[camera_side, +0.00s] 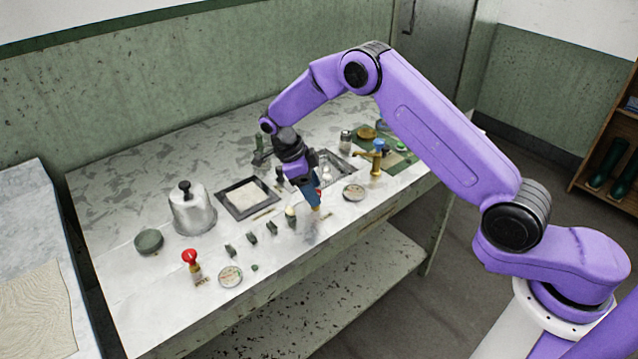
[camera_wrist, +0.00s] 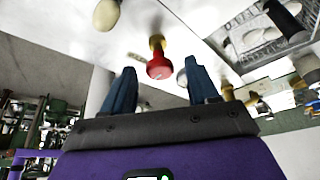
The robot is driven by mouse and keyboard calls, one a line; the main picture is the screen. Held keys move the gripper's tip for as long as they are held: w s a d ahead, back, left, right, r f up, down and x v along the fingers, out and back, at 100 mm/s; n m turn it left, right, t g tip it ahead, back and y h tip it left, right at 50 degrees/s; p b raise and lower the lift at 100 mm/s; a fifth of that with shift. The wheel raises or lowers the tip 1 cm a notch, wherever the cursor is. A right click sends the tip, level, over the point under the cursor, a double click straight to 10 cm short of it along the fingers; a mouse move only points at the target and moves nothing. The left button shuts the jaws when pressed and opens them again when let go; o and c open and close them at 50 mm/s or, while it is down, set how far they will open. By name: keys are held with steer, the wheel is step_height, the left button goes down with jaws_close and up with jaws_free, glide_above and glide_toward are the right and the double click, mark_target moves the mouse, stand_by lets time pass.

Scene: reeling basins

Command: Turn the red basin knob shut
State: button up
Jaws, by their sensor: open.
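My gripper (camera_side: 314,204) points down over the front middle of the table, its blue fingers apart. In the wrist view the open fingertips (camera_wrist: 160,70) stand either side of a red knob (camera_wrist: 158,67) on a short brass stem. The knob shows between them with a gap on each side; how deep it sits between them I cannot tell. In the side view a small patch of red (camera_side: 318,192) shows by the fingers, which mostly hide this knob. Another red-topped brass fitting (camera_side: 190,257) stands at the table's front left, well away from my gripper.
A pale rounded piece (camera_side: 291,212) stands just left of my gripper. A blue-topped brass tap (camera_side: 377,147) and a round dish (camera_side: 354,192) are to the right. Black-rimmed basins (camera_side: 222,200) lie behind. A metal bell-shaped vessel (camera_side: 192,212) stands left. The table's front edge is close.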

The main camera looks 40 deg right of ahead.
steer(key=shift+r, duration=0.5)
steer(key=r, duration=0.3)
steer(key=shift+s, duration=0.25)
steer(key=s+d+r, duration=0.2)
steer(key=s+r, duration=0.7)
steer(key=s, duration=0.4)
steer(key=shift+d, duration=0.3)
steer(key=shift+s, duration=0.1)
